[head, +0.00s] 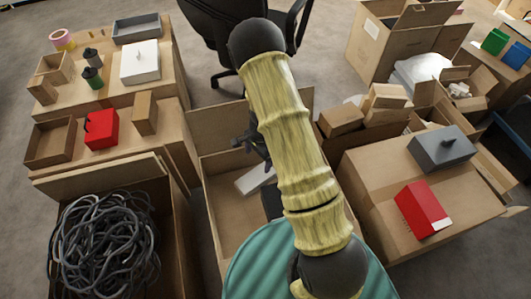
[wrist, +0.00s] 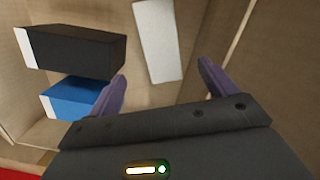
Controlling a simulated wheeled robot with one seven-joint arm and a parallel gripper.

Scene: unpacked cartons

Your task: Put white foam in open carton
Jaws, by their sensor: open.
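The white foam (head: 255,181) is a flat pale slab lying inside the open carton (head: 219,215) in the middle of the head view. In the wrist view the foam (wrist: 158,42) lies against the brown cardboard, beyond the fingertips. My gripper (wrist: 162,72) is open, its two purple fingers spread with nothing between them. In the head view my gripper (head: 257,146) hangs over the carton, and my arm hides the carton's right part.
A black box (wrist: 75,50) and a blue box (wrist: 78,98) are left of my fingers inside the carton. Cartons stand close on both sides. The left one holds tangled cables (head: 104,245); the right one bears a red box (head: 422,209) and a grey box (head: 441,149).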

